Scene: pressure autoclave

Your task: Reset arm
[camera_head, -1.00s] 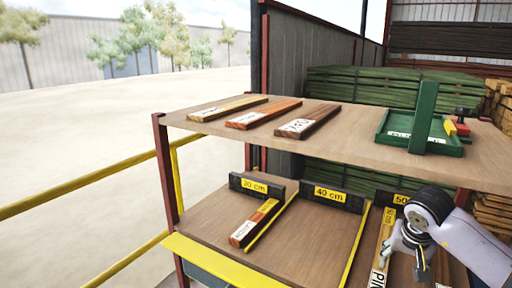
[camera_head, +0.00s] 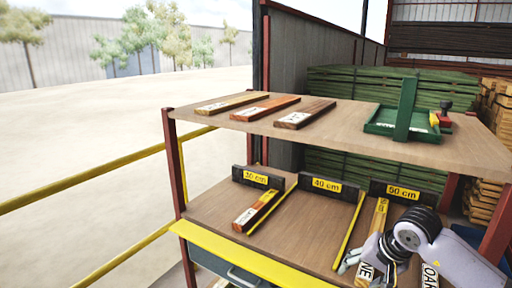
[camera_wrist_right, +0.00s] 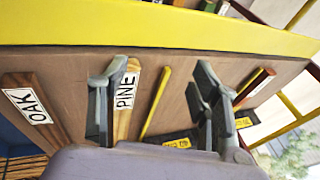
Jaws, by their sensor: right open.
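My right gripper (camera_head: 368,256) is low at the right in the head view, above the lower shelf near its front edge. In the right wrist view my right gripper (camera_wrist_right: 155,90) has its two fingers spread wide, with nothing held. The board labelled PINE (camera_wrist_right: 125,100) shows beside the left finger there, and a yellow divider strip (camera_wrist_right: 156,103) shows between the fingers. In the head view the gripper partly hides the PINE board (camera_head: 380,213). Whether the fingers touch anything below cannot be told. My left gripper is not in view.
The lower shelf (camera_head: 315,225) has 30, 40 and 50 cm stops, a short board (camera_head: 255,212) and an OAK board (camera_wrist_right: 35,105). The upper shelf (camera_head: 345,135) carries three boards and a green tray (camera_head: 395,128). A yellow railing (camera_head: 100,178) runs at left.

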